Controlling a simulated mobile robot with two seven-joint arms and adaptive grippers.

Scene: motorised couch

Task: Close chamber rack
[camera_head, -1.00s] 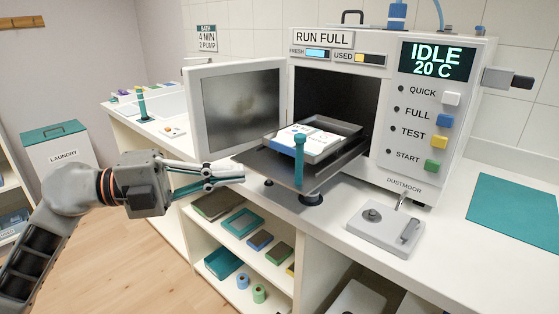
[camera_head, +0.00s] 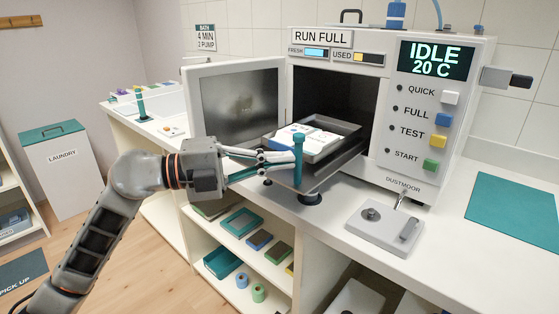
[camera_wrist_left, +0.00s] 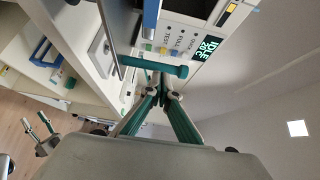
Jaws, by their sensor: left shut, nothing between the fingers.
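The chamber rack (camera_head: 338,160) is a dark shelf that sticks out of the open chamber (camera_head: 368,100). It carries a grey tray (camera_head: 349,128) with white and blue items. An upright teal handle (camera_head: 298,160) stands at the rack's front; it also shows in the left wrist view (camera_wrist_left: 150,66). My left gripper (camera_head: 291,160) is shut and empty, its tips at the handle. I cannot tell whether they touch it. It hides part of the rack's front left edge. My right gripper (camera_wrist_left: 37,124) shows small in the left wrist view, its fingers apart, away from the rack.
The chamber door (camera_head: 245,100) stands open to the left. A grey plate with a knob (camera_head: 384,230) lies on the counter front right, and a teal mat (camera_head: 515,215) lies farther right. Shelves with trays (camera_head: 240,222) are below. A laundry bin (camera_head: 60,165) stands left.

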